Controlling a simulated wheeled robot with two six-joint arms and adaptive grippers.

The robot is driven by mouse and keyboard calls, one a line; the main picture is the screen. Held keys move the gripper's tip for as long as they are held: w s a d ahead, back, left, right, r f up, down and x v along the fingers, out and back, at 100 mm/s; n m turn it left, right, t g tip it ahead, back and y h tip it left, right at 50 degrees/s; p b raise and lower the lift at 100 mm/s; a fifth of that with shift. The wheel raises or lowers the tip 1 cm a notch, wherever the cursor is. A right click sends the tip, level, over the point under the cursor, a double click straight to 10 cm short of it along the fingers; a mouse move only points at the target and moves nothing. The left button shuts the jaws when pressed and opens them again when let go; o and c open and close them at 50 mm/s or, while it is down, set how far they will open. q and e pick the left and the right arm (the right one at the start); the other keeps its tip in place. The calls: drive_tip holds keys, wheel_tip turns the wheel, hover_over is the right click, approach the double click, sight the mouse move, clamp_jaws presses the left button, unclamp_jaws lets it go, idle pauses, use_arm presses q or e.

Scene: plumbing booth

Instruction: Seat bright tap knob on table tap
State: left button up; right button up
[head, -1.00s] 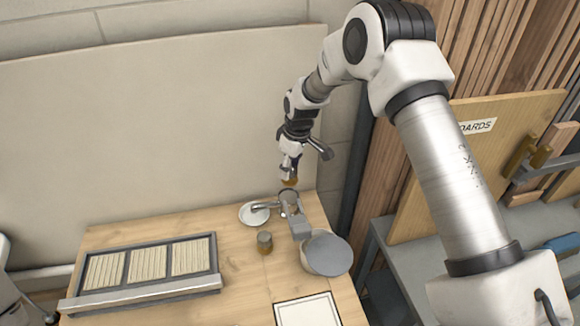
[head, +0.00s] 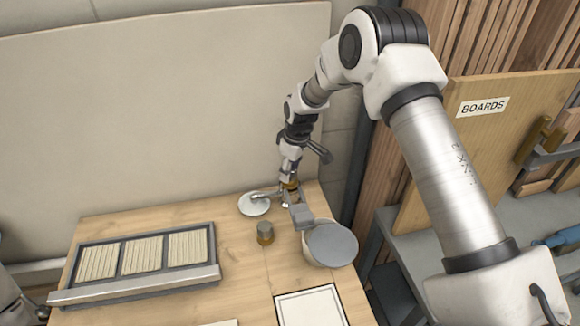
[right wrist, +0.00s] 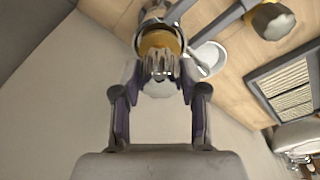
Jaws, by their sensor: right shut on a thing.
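The bright tap knob (head: 290,186) is brassy orange. My right gripper (head: 290,177) points down and is shut on it. The knob is at the top of the table tap (head: 287,199), near the back right of the table. In the right wrist view the orange knob (right wrist: 158,42) shows beyond the closed fingertips (right wrist: 158,68), with a grey ring around it. I cannot tell whether the knob is fully down on the tap, as the fingers and ring hide the contact.
A second, darker knob (head: 265,234) stands on the table in front of the tap. A white dish (head: 254,204) lies left of the tap, and a grey-lidded round container (head: 332,245) stands front right. A slotted tray (head: 140,290) lies at the left. The wall stands close behind.

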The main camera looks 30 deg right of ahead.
drive_tip(key=shift+w+f, duration=0.1)
drive_tip(key=shift+f, duration=0.15)
drive_tip(key=o, duration=1.3)
drive_tip(key=shift+r, duration=0.15)
wheel_tip(320, 180, up, 12)
drive_tip(key=s, duration=0.1)
drive_tip(key=shift+s+d+f, duration=0.2)
drive_tip(key=shift+s+d, duration=0.1)
drive_tip(key=shift+d, duration=0.15)
